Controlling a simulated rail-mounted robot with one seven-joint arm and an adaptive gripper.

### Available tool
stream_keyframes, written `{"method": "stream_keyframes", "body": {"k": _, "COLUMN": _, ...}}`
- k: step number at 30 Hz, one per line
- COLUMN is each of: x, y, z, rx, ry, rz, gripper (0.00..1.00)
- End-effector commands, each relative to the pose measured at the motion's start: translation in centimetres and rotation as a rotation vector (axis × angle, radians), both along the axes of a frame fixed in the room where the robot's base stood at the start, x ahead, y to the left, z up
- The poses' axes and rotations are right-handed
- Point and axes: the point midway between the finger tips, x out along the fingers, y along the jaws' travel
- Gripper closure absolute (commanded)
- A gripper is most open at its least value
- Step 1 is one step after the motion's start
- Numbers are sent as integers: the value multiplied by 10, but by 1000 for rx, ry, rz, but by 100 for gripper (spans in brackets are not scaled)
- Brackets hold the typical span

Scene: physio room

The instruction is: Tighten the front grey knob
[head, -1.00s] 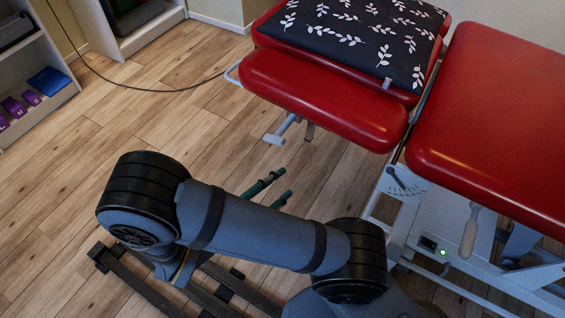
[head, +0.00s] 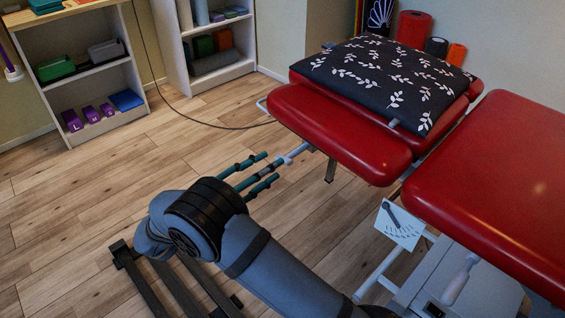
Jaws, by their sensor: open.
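The front grey knob (head: 287,160) is a pale grey piece on a short bar under the front edge of the red treatment table (head: 340,135). My gripper (head: 272,167) reaches up toward it from the lower left. The fingertips are close to the knob's near end. I cannot tell whether they touch it or how far it sits between them. No object is held.
A black leaf-pattern cushion (head: 383,80) lies on the table. A white angle dial (head: 400,224) and a pale lever (head: 460,280) are at the right. Shelves (head: 95,88) stand at the back left.

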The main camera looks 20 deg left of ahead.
Motion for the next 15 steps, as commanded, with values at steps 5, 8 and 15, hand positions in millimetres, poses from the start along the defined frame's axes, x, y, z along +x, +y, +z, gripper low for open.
{"method": "stream_keyframes", "body": {"k": 5, "x": 27, "y": -16, "z": -3, "rx": -1, "ry": 1, "rz": 1, "gripper": 60}}
{"method": "stream_keyframes", "body": {"k": 8, "x": 37, "y": -21, "z": -2, "rx": 0, "ry": 0, "rz": 1, "gripper": 60}}
{"method": "stream_keyframes", "body": {"k": 15, "x": 46, "y": -26, "z": 0, "rx": -1, "ry": 2, "rz": 3, "gripper": 60}}
